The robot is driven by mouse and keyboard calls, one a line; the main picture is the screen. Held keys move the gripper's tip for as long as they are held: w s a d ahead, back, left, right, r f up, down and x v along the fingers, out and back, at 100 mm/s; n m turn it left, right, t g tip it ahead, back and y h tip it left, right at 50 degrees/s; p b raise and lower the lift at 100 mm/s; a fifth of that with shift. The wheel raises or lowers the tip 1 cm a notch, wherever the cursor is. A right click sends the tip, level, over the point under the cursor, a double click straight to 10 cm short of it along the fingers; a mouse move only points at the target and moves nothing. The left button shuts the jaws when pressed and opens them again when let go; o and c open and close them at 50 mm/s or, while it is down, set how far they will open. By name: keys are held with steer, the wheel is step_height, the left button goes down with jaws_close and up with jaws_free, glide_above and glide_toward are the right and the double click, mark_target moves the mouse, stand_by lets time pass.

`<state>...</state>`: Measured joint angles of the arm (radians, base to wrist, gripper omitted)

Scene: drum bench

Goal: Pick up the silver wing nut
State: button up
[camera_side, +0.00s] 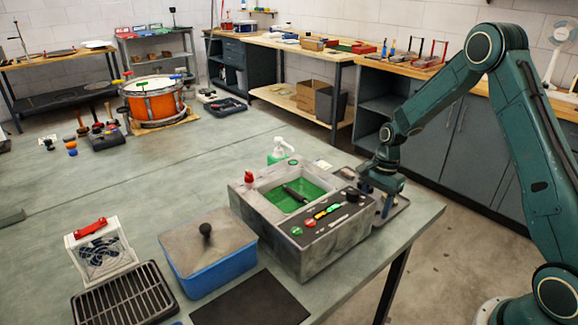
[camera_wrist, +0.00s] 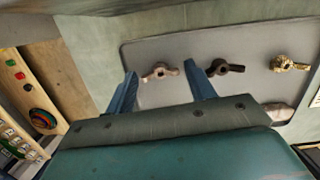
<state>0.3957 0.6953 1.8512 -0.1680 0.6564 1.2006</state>
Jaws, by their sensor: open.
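My gripper (camera_wrist: 160,84) is open, with its two blue fingers apart over a grey tray (camera_wrist: 250,46). In the wrist view a wing nut (camera_wrist: 160,71) with pale, brownish-grey tones shows between the fingertips, not gripped. A dark brown wing nut (camera_wrist: 224,68) lies just right of the right finger. A brass-coloured wing nut (camera_wrist: 289,64) lies farther right. A pale silvery piece (camera_wrist: 278,112) at the lower right is partly hidden by my gripper body; I cannot tell its shape. In the side view my gripper (camera_side: 384,203) is low over the tray, and the nuts cannot be made out.
A grey box with a green basin (camera_side: 310,250) stands directly left of my gripper in the side view. A blue bin with a grey lid (camera_side: 209,252) and a black grate (camera_side: 125,295) are farther left. The bench's right edge is close to the tray.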

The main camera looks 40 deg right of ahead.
steer(key=c, duration=0.7)
steer(key=shift+c, duration=0.2)
steer(key=shift+r, duration=0.1)
step_height(320, 180, up, 20)
stand_by(0.3)
stand_by(0.4)
